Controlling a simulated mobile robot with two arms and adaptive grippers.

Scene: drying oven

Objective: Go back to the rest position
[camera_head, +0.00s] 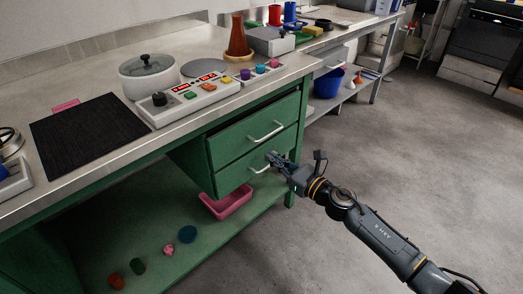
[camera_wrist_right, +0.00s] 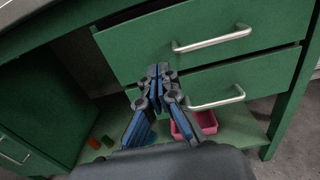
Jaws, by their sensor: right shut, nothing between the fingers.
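My right gripper (camera_head: 273,158) is shut and empty, in front of the green drawer unit in the head view. Its fingers are together in the right wrist view (camera_wrist_right: 158,74). In the head view it overlaps the lower drawer (camera_head: 233,174) near that drawer's handle (camera_head: 260,168). In the wrist view the fingertips appear left of this handle (camera_wrist_right: 216,101), with a visible gap between them. The upper drawer (camera_head: 232,143) has a metal handle (camera_head: 266,133), clear of the fingers. My left gripper is not in view.
The metal worktop (camera_head: 75,185) carries a white pot (camera_head: 147,78), a black mat (camera_head: 85,135) and a control panel (camera_head: 195,97). A pink bin (camera_head: 228,205) and small coloured items lie on the lower shelf (camera_head: 205,243). The grey floor (camera_head: 400,150) at right is clear.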

